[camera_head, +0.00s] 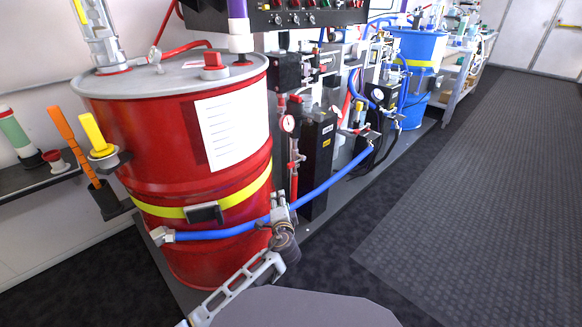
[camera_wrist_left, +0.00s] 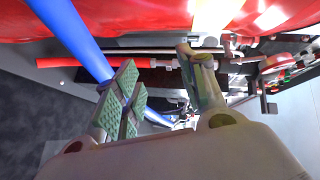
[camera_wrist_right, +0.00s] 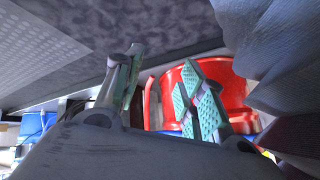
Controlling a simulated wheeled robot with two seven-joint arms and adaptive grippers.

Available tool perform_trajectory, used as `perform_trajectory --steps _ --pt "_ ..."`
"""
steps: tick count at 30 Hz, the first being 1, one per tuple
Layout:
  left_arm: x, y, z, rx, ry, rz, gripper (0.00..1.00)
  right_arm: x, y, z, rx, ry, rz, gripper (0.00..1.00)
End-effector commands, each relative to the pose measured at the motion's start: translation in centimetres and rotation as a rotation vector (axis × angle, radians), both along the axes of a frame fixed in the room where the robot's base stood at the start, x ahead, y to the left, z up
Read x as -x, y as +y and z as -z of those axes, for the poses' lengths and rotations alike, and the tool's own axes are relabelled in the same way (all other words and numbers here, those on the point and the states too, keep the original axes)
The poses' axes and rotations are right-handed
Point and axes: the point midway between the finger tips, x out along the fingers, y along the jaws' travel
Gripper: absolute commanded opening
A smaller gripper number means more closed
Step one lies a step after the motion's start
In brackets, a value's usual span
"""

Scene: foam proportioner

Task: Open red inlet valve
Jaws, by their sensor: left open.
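The red pipe (camera_head: 293,178) stands beside the red drum, below a round gauge (camera_head: 288,123). Small red parts sit at its upper end, but I cannot tell which is the inlet valve handle. My left gripper (camera_head: 281,208) is in front of the drum's lower right side, close to the blue hose. In the left wrist view it (camera_wrist_left: 163,80) is open, with nothing between its fingers; the red pipe (camera_wrist_left: 145,62) runs beyond the fingertips and the blue hose passes beside one finger. My right gripper (camera_wrist_right: 160,75) is open and empty in the right wrist view, facing a red drum.
The red drum (camera_head: 180,150) fills the left. The blue hose (camera_head: 330,186) crosses in front of it toward the equipment. A black box (camera_head: 318,165) stands right of the red pipe. A blue drum (camera_head: 420,60) is farther back. The floor at right (camera_head: 480,200) is clear.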

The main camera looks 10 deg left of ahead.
Motion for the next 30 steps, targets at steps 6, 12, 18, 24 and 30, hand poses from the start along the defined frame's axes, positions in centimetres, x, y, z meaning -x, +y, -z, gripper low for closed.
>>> perform_trajectory --steps 6,12,18,24,30 --pt "-3.5 -2.1 -2.4 -0.186 -0.099 0.091 0.41 0.3 0.8 0.9 -0.045 -0.027 0.016 0.40" --pt "-4.8 -3.0 -3.4 -0.270 -0.139 0.131 0.41 0.3 1.1 1.2 -0.063 -0.041 0.025 0.40" --pt "-4.9 -3.1 -3.4 -0.278 -0.142 0.136 0.41 0.3 1.1 1.2 -0.066 -0.042 0.027 0.40" --pt "-4.8 -3.1 -3.4 -0.277 -0.142 0.135 0.41 0.3 1.1 1.2 -0.065 -0.042 0.026 0.40" --pt "-4.7 -3.3 -3.4 -0.276 -0.141 0.134 0.41 0.3 1.1 1.2 -0.066 -0.042 0.027 0.40"
